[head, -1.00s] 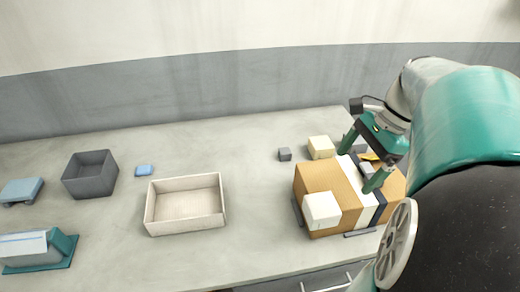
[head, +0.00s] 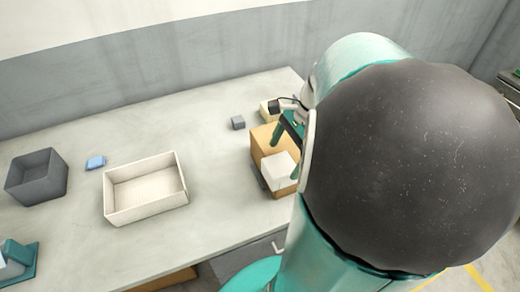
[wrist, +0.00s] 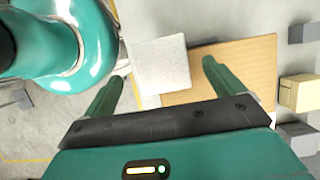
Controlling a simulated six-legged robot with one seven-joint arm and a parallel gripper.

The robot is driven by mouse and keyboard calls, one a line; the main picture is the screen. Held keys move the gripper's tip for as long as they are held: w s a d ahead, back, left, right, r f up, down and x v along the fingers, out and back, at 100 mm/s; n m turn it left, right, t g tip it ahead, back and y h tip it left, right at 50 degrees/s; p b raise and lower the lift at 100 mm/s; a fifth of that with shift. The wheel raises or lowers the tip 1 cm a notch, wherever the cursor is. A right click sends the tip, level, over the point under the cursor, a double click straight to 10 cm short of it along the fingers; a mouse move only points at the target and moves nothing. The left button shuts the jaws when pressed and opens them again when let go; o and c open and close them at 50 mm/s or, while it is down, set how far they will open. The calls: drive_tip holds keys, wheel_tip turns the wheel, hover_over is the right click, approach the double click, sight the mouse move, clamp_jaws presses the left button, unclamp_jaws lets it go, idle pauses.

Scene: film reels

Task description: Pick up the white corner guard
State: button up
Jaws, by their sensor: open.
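The white corner guard (head: 278,170) is a pale block at the front corner of the brown cardboard box (head: 262,138). In the wrist view, the white corner guard (wrist: 161,66) shows between and just beyond the two green fingers, with the cardboard box (wrist: 250,70) to its right. My gripper (wrist: 163,72) is open and empty, with its fingers spread wider than the guard. I cannot tell how high it is above the guard. In the head view my arm hides most of the gripper and the right part of the box.
A cream open tray (head: 180,190), a dark grey bin (head: 38,178) and a small blue block (head: 96,162) stand to the left. A small grey cube (head: 238,122) and a yellowish block (head: 268,110) sit behind the box. The table between tray and box is clear.

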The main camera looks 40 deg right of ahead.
sight(279, 165)
drive_tip(key=shift+x, duration=1.55)
drive_tip(key=shift+w+r, duration=0.1)
drive_tip(key=c, duration=1.1)
drive_tip(key=shift+o, duration=0.2)
drive_tip(key=shift+r, duration=0.1)
